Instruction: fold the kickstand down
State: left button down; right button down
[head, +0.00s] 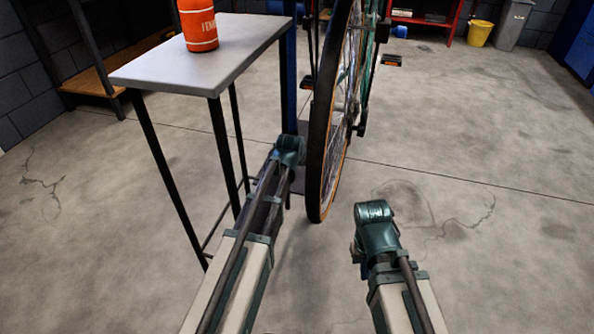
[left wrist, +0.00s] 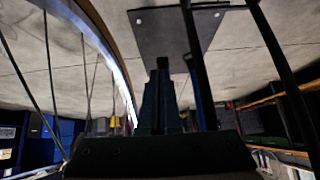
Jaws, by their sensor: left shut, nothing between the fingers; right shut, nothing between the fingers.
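The bicycle's wheel (head: 322,130) stands upright, nearly edge-on, in the middle of the head view. Its rim and spokes also show at the left of the left wrist view (left wrist: 108,45). I cannot make out the kickstand in either view. A small dark part (head: 361,129) low beside the wheel is too small to name. My left gripper (left wrist: 162,66) is shut and empty, beside the wheel; in the head view its wrist is just left of the tyre. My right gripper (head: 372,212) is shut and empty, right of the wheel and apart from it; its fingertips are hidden.
A grey side table (head: 190,62) with thin black legs stands left, an orange canister (head: 198,25) on it. A blue post (head: 290,80) rises beside the wheel from a dark bolted plate (left wrist: 160,30). A yellow bucket (head: 480,33) is far back. The right floor is clear.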

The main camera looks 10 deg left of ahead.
pick_arm(q)
jog(key=w+f+t+b, duration=0.1)
jog(key=w+f+b, duration=0.2)
jog(key=w, duration=0.7)
jog(key=shift+d+f+t+b, duration=0.2)
jog(key=shift+f+t+b, duration=0.1)
jog(key=shift+b, duration=0.6)
jog(key=p+v, duration=0.9)
jog(key=v, duration=0.5)
